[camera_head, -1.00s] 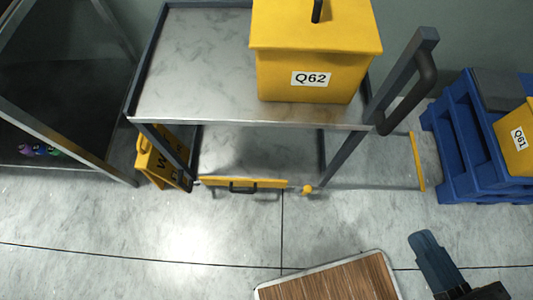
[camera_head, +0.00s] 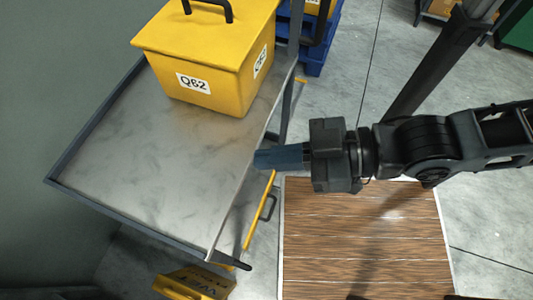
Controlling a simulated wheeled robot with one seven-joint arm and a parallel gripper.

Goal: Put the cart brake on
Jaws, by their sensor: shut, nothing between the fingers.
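The metal cart (camera_head: 140,170) stands at the left, with a grey top and dark rims and posts. A yellow bar (camera_head: 258,215) with a black handle (camera_head: 268,207) runs low along its near side, partly hidden by the top's edge. It looks like the brake bar; I cannot tell its setting. My gripper (camera_head: 262,159) is shut and empty. Its blue-grey fingers point left and overlap the cart's near edge in this view, and appear higher than the yellow bar. I see no contact with the cart. The yellow knob near the bar's end does not show now.
A yellow lidded box (camera_head: 215,75) marked Q62 stands on the cart's far end. A dark handle post rises beside it. Blue pallets (camera_head: 318,58) stand behind. A yellow wet-floor sign (camera_head: 195,284) is by the cart's near corner. Floor at the right (camera_head: 490,220) is clear.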

